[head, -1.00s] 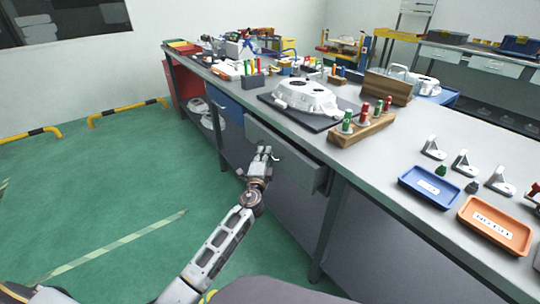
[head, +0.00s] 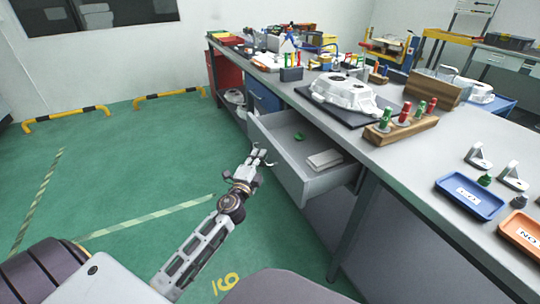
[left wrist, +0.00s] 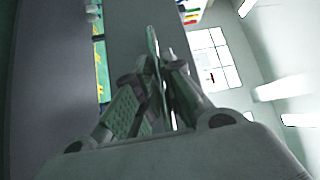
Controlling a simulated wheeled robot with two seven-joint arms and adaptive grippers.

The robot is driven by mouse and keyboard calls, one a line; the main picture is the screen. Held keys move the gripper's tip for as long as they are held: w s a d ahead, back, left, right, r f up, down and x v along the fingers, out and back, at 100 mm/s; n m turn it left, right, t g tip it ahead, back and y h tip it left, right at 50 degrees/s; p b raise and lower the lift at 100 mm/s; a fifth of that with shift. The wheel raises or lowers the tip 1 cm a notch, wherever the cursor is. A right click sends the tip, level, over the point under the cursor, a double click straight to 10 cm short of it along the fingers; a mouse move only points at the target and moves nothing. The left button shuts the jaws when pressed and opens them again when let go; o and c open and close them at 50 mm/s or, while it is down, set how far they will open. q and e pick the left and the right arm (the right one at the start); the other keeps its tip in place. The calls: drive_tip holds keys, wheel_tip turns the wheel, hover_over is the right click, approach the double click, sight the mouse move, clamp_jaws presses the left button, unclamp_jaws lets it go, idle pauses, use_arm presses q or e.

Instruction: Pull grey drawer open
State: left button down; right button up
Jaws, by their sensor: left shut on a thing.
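The grey drawer (head: 318,186) under the workbench stands pulled out in the head view, its inside showing. A small green piece (head: 299,136) and a pale flat block (head: 323,160) lie in it. My left gripper (head: 260,157) is at the outer side of the drawer's front, shut on its handle. In the left wrist view the fingers (left wrist: 160,75) close around a thin upright bar, which looks like the drawer handle (left wrist: 152,45). The grip itself is small and partly hidden in the head view. My right gripper is not in view.
The workbench (head: 425,165) carries a white casting (head: 345,92) on a dark mat, a wooden block with red and green pegs (head: 400,125), and a blue tray (head: 468,197). A blue drawer front (head: 263,98) is beyond the grey drawer. The green floor (head: 130,185) at left is clear.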

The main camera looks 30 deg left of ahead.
use_arm(q)
drive_tip(key=shift+s+a+f, duration=0.1)
drive_tip(key=shift+s+a, duration=0.65)
drive_tip(key=shift+s, duration=0.25)
drive_tip(key=shift+s+a, duration=0.75)
drive_tip(key=shift+s, duration=0.25)
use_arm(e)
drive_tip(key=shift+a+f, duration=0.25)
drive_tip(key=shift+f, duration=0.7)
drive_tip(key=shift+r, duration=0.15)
use_arm(q)
drive_tip(key=c, duration=1.5)
unclamp_jaws()
drive_tip(key=shift+s, duration=0.1)
drive_tip(key=shift+s+d+f, duration=0.15)
drive_tip(key=shift+s, duration=1)
drive_tip(key=shift+s+d+f, duration=0.15)
drive_tip(key=shift+s+d, duration=0.05)
drive_tip(key=shift+s, duration=1)
drive_tip(key=shift+s+d+f, duration=0.15)
drive_tip(key=shift+s, duration=1)
drive_tip(key=shift+a+n, duration=0.1)
drive_tip(key=shift+n, duration=0.2)
